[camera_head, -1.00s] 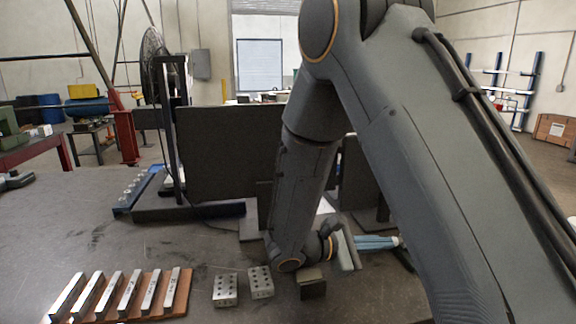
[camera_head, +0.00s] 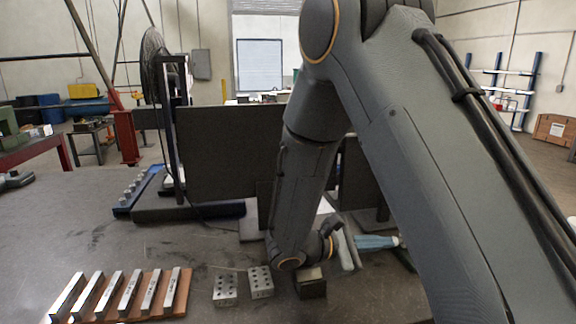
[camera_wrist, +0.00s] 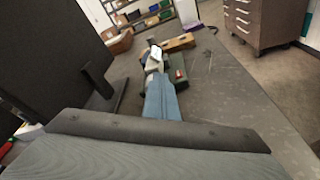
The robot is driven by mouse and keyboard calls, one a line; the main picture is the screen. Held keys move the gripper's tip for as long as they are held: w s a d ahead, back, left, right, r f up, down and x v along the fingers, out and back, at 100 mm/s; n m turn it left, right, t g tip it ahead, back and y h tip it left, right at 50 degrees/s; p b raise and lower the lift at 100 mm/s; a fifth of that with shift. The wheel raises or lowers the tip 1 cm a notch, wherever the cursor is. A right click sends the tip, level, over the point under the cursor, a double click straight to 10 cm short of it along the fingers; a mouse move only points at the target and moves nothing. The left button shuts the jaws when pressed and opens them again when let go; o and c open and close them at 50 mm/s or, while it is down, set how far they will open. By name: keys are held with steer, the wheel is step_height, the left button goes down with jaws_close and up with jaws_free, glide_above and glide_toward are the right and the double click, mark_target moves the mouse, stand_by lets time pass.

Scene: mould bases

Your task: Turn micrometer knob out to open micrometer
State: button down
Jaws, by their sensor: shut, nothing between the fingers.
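My gripper (camera_head: 388,242) reaches right from the wrist, low over the dark table. Its blue fingers are shut with nothing between them. In the wrist view the fingers (camera_wrist: 160,88) point away from the camera, toward a small whitish and dark object (camera_wrist: 153,59), which looks like the micrometer. The tips are close to it; I cannot tell whether they touch. Its knob and the gap of its jaws are too small to make out. In the head view my arm and gripper hide most of that spot.
A green object (camera_wrist: 179,72) and a brown wooden piece (camera_wrist: 180,42) lie by the micrometer. Steel bars lie on a brown board (camera_head: 180,307). A dark upright plate (camera_head: 230,150) stands behind.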

steer(key=shift+w+r, duration=0.3)
steer(key=shift+w, duration=0.1)
steer(key=shift+w+a+r+p, duration=0.1)
steer(key=shift+w+r+p, duration=0.05)
steer(key=shift+w+p, duration=0.2)
steer(key=shift+w, duration=0.15)
stand_by(0.3)
steer(key=shift+r, duration=0.15)
steer(key=f+p+v, duration=0.1)
steer(key=v, duration=0.5)
steer(key=shift+w+a, duration=0.2)
steer(key=shift+w, duration=0.1)
steer(key=shift+r, duration=0.1)
